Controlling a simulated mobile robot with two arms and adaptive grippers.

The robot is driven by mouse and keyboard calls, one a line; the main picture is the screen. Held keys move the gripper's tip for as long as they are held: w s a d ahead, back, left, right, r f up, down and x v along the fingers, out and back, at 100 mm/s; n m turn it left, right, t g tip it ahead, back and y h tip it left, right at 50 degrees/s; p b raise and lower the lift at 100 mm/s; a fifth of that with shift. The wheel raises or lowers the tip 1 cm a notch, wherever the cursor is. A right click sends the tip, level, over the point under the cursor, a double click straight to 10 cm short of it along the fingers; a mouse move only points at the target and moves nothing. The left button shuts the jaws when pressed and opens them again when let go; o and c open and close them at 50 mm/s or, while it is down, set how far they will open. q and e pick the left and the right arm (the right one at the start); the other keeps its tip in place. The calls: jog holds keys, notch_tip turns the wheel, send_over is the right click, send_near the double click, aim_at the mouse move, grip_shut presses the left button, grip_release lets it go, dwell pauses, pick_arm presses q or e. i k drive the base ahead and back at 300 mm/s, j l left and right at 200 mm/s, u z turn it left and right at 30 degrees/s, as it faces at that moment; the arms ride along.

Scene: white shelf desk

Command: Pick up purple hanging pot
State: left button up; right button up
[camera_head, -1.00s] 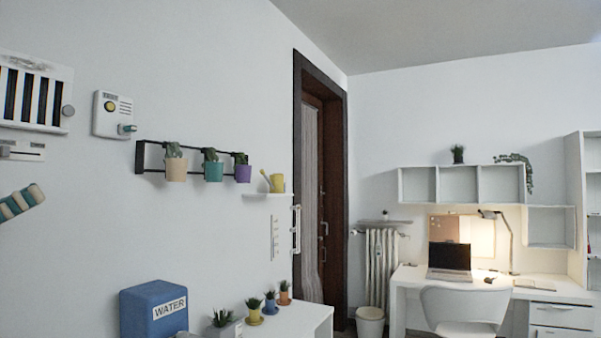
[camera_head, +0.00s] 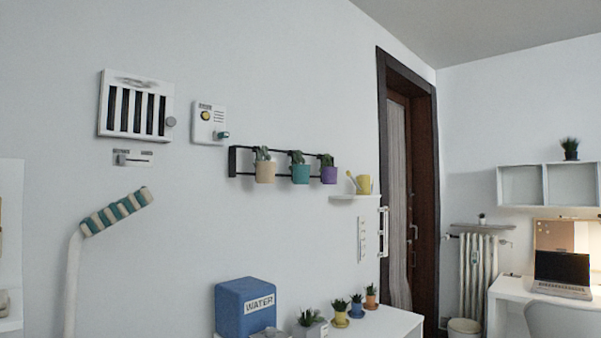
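The purple hanging pot (camera_head: 329,175) hangs with a small green plant at the right end of a black wall rail (camera_head: 236,161). To its left on the same rail hang a teal pot (camera_head: 300,174) and a beige pot (camera_head: 265,172), each with a plant. The purple pot is in plain view and nothing covers it. Neither of my grippers is in the head view.
A small wall shelf (camera_head: 345,197) with a yellow watering can (camera_head: 363,184) is right of the pots. Below stand a blue WATER box (camera_head: 232,312) and a white cabinet (camera_head: 400,322) with several small potted plants. A striped padded bar (camera_head: 116,211) is at left.

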aim_at(329, 175)
jog(key=i+l+u, duration=0.1)
jog(key=i, duration=0.4)
jog(key=i+l, duration=0.4)
jog(key=i+l+u, duration=0.15)
jog(key=i, duration=0.4)
jog(key=i+l, duration=0.4)
jog(key=i+u, duration=0.05)
